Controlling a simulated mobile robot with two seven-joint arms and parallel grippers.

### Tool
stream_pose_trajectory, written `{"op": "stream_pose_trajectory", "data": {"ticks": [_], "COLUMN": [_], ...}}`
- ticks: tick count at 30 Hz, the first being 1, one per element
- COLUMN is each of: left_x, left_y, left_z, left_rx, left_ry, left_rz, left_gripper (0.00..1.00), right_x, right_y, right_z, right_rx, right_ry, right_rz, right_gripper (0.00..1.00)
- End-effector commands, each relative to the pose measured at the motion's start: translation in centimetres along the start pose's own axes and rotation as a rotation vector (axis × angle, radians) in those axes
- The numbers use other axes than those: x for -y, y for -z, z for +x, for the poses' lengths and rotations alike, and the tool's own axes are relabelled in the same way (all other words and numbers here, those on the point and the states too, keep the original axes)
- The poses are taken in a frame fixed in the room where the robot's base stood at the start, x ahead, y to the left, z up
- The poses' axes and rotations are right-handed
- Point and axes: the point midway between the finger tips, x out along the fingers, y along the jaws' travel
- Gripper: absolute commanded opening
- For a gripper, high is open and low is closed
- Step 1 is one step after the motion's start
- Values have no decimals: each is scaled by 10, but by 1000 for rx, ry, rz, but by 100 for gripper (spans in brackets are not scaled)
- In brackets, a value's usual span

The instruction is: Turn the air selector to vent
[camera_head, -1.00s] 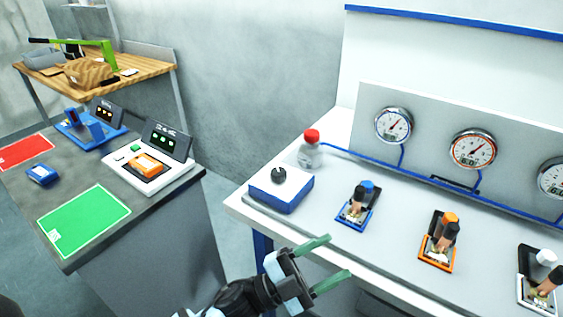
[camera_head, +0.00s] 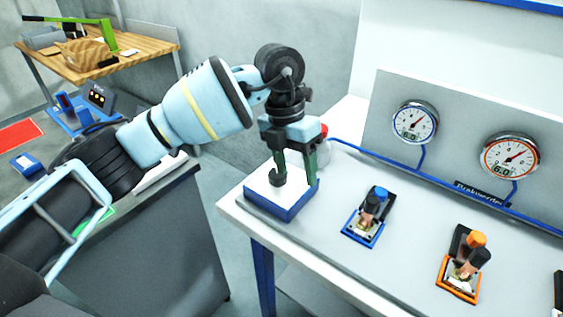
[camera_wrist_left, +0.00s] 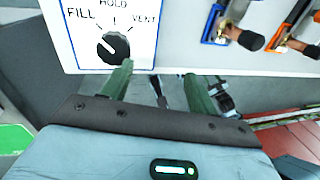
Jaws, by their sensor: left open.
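The air selector is a box (camera_head: 284,208) with blue sides and a white top, at the left end of the white bench. In the left wrist view its black knob (camera_wrist_left: 113,47) shows, with FILL, HOLD and VENT printed around it. The knob's white mark points up-left, toward FILL. My left gripper (camera_head: 296,180) points down over the box, its green fingers apart and empty. In the left wrist view the gripper (camera_wrist_left: 158,74) has its left finger close to the knob, which is not between the fingers. Contact cannot be told. My right gripper is not in view.
A red-capped bottle (camera_head: 323,131) stands behind the gripper, mostly hidden. To the right are a blue-framed valve (camera_head: 366,217), an orange-framed valve (camera_head: 464,266) and gauges (camera_head: 414,122) on a panel. A blue hose (camera_head: 372,161) runs along the panel.

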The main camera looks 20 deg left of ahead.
Motion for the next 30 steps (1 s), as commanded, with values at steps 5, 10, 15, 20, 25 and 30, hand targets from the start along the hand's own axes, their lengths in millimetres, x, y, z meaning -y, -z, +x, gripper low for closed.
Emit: {"op": "stream_pose_trajectory", "data": {"ticks": [5,10,15,20,25,30], "left_x": [-33,-40,-41,-44,-50,-54], "left_y": [-1,0,0,0,0,0], "left_z": [-38,-47,-43,-25,1,20], "left_rx": [8,9,8,7,6,8], "left_ry": [-183,-224,-222,-220,-220,-219], "left_rz": [-68,-87,-86,-84,-83,-83], "left_gripper": [59,59,59,59,59,59], "right_x": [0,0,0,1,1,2], "right_y": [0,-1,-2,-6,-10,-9], "right_z": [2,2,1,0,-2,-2], "right_rx": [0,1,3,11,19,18], "right_ry": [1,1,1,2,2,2], "right_rz": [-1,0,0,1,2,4], "right_gripper": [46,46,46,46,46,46]}}
